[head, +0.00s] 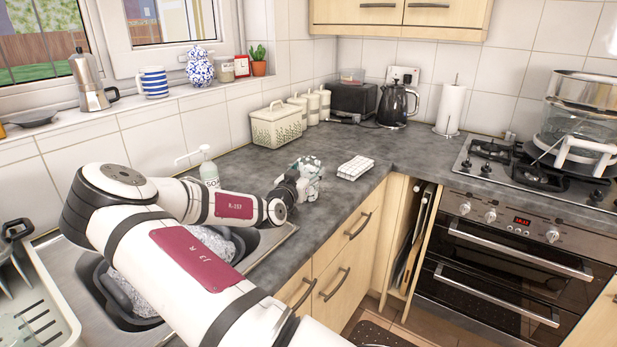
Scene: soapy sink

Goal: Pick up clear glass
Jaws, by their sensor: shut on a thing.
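My arm reaches in from the bottom over the sink, and my gripper (304,182) is above the grey worktop near its front edge. It is shut on a small, pale, see-through thing (314,166), which looks like the clear glass. The glass is small here and partly hidden by my gripper, so its outline and tilt are hard to tell. I cannot tell whether it touches the worktop.
A folded checked cloth (356,168) lies right of my gripper. A soap bottle (208,171) stands behind my arm. The soapy sink (130,290) is partly hidden below my arm. A cream bread bin (276,126), kettle (397,105) and paper roll (450,108) stand farther back.

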